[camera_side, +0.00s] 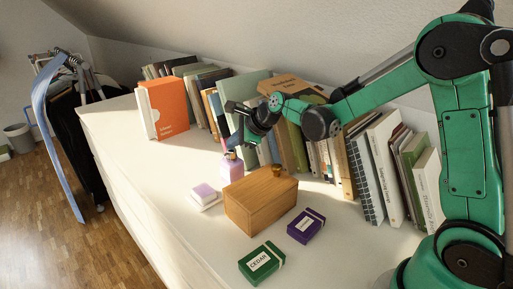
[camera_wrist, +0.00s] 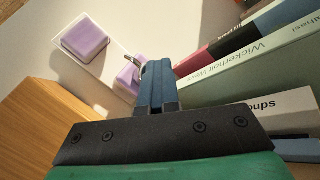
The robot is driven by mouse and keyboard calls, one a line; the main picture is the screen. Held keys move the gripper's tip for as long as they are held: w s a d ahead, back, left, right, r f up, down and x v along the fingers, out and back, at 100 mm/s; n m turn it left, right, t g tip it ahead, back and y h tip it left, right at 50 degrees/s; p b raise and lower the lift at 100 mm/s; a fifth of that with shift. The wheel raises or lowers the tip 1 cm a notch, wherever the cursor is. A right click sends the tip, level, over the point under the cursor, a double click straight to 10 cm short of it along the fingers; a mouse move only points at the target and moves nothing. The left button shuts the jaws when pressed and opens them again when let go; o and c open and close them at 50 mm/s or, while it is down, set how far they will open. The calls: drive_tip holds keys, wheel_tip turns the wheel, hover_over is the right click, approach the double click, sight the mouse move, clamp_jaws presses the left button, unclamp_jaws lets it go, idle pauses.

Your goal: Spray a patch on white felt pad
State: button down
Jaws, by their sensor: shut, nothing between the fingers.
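A lilac bottle with a metal spout (camera_side: 231,169) stands on the white top beside the wooden box. It also shows in the wrist view (camera_wrist: 127,79), partly hidden behind my fingers. A pale pad (camera_side: 206,205) lies to its left, with a lilac square block (camera_side: 204,190) on it; in the wrist view the block (camera_wrist: 85,41) is at the upper left. My gripper (camera_side: 232,150) is shut and empty, pointing down at the top of the bottle. In the wrist view its blue fingers (camera_wrist: 151,70) are together beside the spout; I cannot tell whether they touch it.
A wooden box (camera_side: 248,212) stands close to the bottle's right. A green box (camera_side: 262,262) and a purple box (camera_side: 306,226) lie in front. A row of books (camera_side: 300,150) lines the wall behind. The white surface (camera_side: 135,150) is clear at left.

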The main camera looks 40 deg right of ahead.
sight(235, 150)
drive_tip(key=shift+r, duration=2.65)
drive_tip(key=shift+s, duration=0.1)
drive_tip(key=s+a+f+n+g+h, duration=0.1)
drive_tip(key=s+a+n, duration=0.1)
drive_tip(key=s+n, duration=0.7)
drive_tip(key=s+a+f+n+g+h, duration=0.1)
drive_tip(key=s+a+n, duration=0.1)
drive_tip(key=s+n, duration=0.7)
drive_tip(key=n, duration=0.6)
drive_tip(key=shift+s+n, duration=0.3)
drive_tip(key=shift+s, duration=0.1)
drive_tip(key=shift+f, duration=0.1)
